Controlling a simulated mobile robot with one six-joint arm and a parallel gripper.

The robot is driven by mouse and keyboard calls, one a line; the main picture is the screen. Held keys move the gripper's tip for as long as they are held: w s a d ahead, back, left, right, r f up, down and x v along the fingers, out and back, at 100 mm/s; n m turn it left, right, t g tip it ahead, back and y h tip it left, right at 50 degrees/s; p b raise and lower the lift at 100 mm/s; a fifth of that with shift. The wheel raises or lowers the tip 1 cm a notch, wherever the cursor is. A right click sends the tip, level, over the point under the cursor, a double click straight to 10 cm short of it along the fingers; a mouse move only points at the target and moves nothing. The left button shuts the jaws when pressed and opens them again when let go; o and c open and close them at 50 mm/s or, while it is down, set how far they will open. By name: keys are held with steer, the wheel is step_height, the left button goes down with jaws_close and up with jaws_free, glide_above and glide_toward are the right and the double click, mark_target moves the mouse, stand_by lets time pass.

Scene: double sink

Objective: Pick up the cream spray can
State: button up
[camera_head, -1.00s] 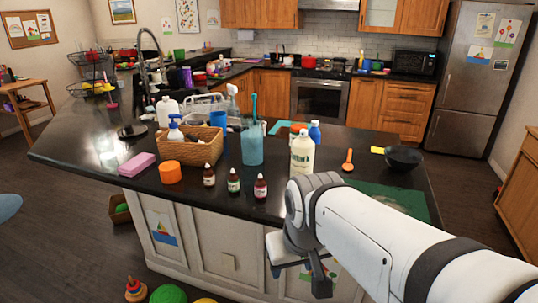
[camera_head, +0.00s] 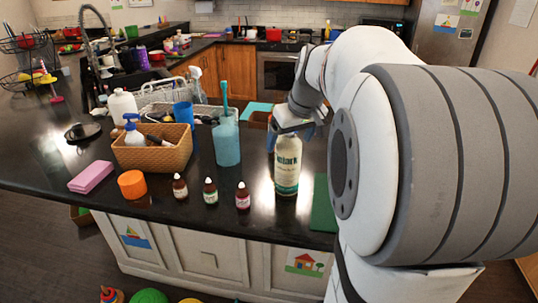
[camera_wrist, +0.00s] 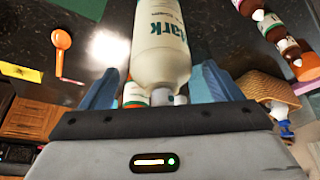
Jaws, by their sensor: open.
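The cream spray can (camera_head: 287,165) stands upright on the dark counter, near its front edge, with green lettering on its label. In the head view my gripper (camera_head: 291,134) is at the can's top, with its fingers partly hidden. In the wrist view the can (camera_wrist: 163,45) lies between the two blue-grey fingers of my gripper (camera_wrist: 160,88), with its narrow top end toward the palm. The fingers are open, with a visible gap on at least the right side.
Small dropper bottles (camera_head: 211,191) stand just left of the can. A blue-green tumbler (camera_head: 227,143) and a wicker basket (camera_head: 152,155) stand farther left. A green mat (camera_head: 323,205) lies to the right. An orange spoon (camera_wrist: 62,42) shows in the wrist view.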

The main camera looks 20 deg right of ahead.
steer(key=x, duration=0.3)
steer(key=shift+s+f, duration=0.1)
steer(key=shift+f, duration=0.05)
steer(key=shift+c, duration=0.3)
steer(key=c, duration=1.8)
